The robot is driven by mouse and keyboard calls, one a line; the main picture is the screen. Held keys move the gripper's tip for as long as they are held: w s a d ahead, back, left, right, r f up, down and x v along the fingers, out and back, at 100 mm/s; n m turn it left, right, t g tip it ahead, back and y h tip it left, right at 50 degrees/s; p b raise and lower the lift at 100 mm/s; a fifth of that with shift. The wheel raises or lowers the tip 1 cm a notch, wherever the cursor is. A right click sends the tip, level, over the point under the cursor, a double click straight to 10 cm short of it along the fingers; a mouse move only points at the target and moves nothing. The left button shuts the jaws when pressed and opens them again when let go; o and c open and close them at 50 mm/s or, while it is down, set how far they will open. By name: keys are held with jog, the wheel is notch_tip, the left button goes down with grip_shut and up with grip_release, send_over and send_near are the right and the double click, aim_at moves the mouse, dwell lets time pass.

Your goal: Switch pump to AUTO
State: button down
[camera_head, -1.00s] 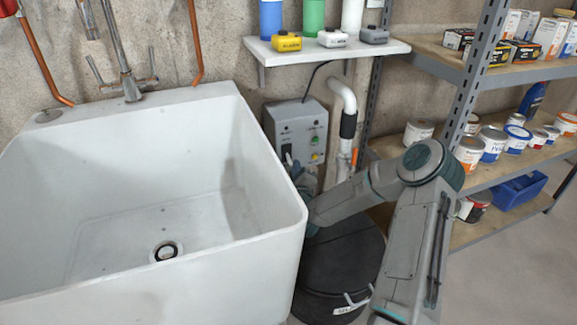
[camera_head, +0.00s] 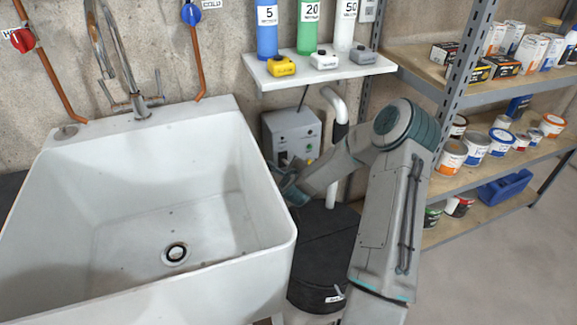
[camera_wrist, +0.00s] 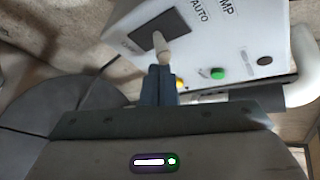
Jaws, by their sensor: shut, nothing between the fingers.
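The pump control box (camera_head: 293,128) is a grey-white panel on the wall, right of the sink. In the wrist view its face (camera_wrist: 225,35) carries the words "AUTO" and "MP". A pale switch lever (camera_wrist: 161,47) sticks out of a black plate (camera_wrist: 150,28), with "AUTO" printed on the plate's right. My gripper (camera_wrist: 159,72) is shut and empty, its fingertips at the lever's near end; I cannot tell whether they touch. In the head view my gripper (camera_head: 288,184) is just below the box and partly hidden. A green button (camera_wrist: 217,73) sits right of my fingers.
The white sink (camera_head: 150,215) stands close on the left. A small shelf (camera_head: 325,72) with bottles hangs above the box. A white pipe (camera_head: 340,105) and a shelf rack (camera_head: 470,80) are on the right. A black round-lidded container (camera_head: 325,245) stands below.

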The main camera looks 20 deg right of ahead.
jog(key=shift+r+p, duration=0.35)
jog(key=shift+r, duration=0.5)
jog(key=shift+f, duration=0.1)
jog(key=s+r+b, duration=0.1)
jog(key=s+r, duration=0.2)
jog(key=s, duration=0.5)
jog(key=shift+s+d+r, duration=0.25)
jog(key=shift+s+r, duration=0.1)
jog(key=shift+r, duration=0.05)
